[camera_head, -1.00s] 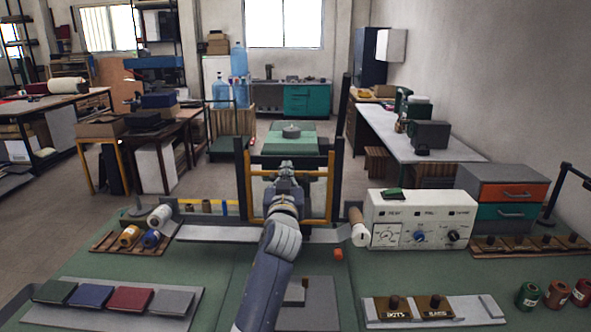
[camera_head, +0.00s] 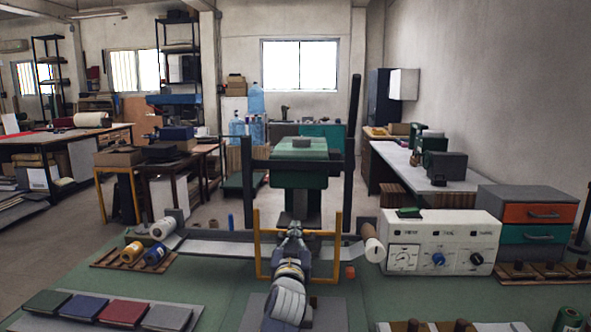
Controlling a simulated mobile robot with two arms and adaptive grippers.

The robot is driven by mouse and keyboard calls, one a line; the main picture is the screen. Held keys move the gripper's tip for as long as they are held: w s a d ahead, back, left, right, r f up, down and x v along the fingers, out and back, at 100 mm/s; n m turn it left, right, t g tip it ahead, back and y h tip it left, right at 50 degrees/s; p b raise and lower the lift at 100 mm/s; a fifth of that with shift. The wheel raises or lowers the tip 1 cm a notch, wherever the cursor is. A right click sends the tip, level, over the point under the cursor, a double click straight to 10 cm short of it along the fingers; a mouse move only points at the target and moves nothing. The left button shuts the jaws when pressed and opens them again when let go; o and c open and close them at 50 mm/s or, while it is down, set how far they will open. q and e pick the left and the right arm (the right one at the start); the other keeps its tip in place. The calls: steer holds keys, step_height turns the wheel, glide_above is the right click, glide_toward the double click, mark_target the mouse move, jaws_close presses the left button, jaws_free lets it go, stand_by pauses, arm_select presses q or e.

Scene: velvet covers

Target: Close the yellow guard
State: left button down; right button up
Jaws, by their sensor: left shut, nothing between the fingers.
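The yellow guard (camera_head: 258,246) is a yellow frame in front of the green press (camera_head: 299,177), between two dark uprights. It is low, with its lower part close to the bench top and its cross bar below the press's green head. My left gripper (camera_head: 295,231) is shut and empty, in front of the guard at the middle of its cross bar. It overlaps the bar in this view; I cannot tell whether it touches. My gripper and arm hide the middle of the guard. My right gripper is not in view.
A white control box (camera_head: 441,240) with knobs stands right of the guard. A grey strip (camera_head: 215,248) runs between a white roll (camera_head: 163,228) and a roll at right (camera_head: 373,247). Coloured covers (camera_head: 124,312) lie at front left.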

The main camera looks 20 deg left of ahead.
arm_select(q)
steer(key=shift+f, duration=0.3)
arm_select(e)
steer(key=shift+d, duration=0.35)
